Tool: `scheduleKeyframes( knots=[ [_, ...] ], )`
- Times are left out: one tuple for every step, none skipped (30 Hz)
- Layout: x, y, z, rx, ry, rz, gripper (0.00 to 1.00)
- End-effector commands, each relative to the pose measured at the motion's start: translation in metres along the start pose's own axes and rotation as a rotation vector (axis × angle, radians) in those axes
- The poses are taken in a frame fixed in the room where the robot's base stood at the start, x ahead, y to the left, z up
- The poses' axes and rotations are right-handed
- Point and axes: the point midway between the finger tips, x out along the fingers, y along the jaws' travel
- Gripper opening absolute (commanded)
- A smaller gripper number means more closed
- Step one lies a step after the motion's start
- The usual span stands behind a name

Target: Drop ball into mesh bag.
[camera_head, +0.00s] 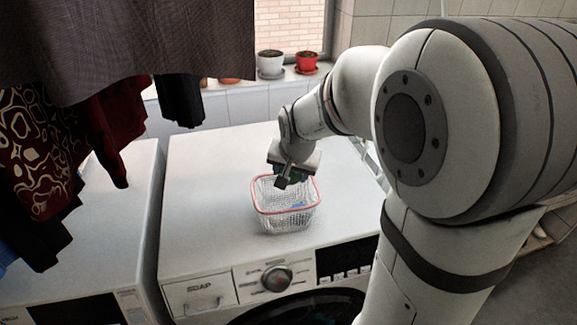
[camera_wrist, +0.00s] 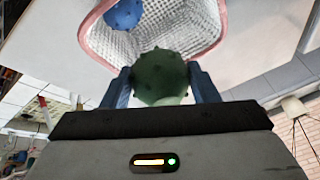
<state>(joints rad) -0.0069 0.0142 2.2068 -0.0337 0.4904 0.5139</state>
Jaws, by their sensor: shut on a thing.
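The mesh bag (camera_head: 286,218) is a white, open-topped basket shape with a red rim, standing on the white washing machine. Its pale mesh wall also shows in the wrist view (camera_wrist: 188,25). A blue spiky ball (camera_wrist: 124,14) lies inside the bag; a bit of blue shows through the mesh in the head view. My gripper (camera_wrist: 161,84) is shut on a green spiky ball (camera_wrist: 160,77), one blue finger on each side. In the head view my gripper (camera_head: 284,180) is over the back part of the bag's opening.
The washing machine top (camera_head: 205,200) is clear around the bag. A second white machine (camera_head: 110,220) stands to the left. Clothes (camera_head: 60,140) hang at the upper left. Potted plants (camera_head: 306,63) stand on the windowsill behind.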

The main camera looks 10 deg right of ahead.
Motion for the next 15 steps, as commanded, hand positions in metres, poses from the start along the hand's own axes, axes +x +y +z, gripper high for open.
scheduleKeyframes(
  knots=[
    [0.009,0.004,0.003,0.005,-0.001,0.003,0.31],
    [0.012,0.006,0.004,0.007,0.0,0.004,0.31],
    [0.017,0.008,0.005,0.009,0.0,0.005,0.31],
    [0.02,0.009,0.006,0.011,0.0,0.006,0.31],
    [0.024,0.011,0.007,0.012,0.001,0.006,0.31],
    [0.028,0.012,0.009,0.014,0.001,0.007,0.31],
    [0.031,0.013,0.01,0.015,0.001,0.007,0.31],
    [0.034,0.014,0.011,0.016,0.001,0.008,0.31],
    [0.037,0.015,0.012,0.017,0.001,0.008,0.31],
    [0.039,0.016,0.012,0.017,0.002,0.008,0.31],
    [0.041,0.017,0.013,0.018,0.003,0.008,0.31],
    [0.042,0.017,0.013,0.018,0.003,0.008,0.31],
    [0.043,0.017,0.013,0.019,0.004,0.008,0.31],
    [0.043,0.018,0.013,0.019,0.004,0.008,0.31],
    [0.043,0.018,0.013,0.02,0.004,0.008,0.31]
  ],
)
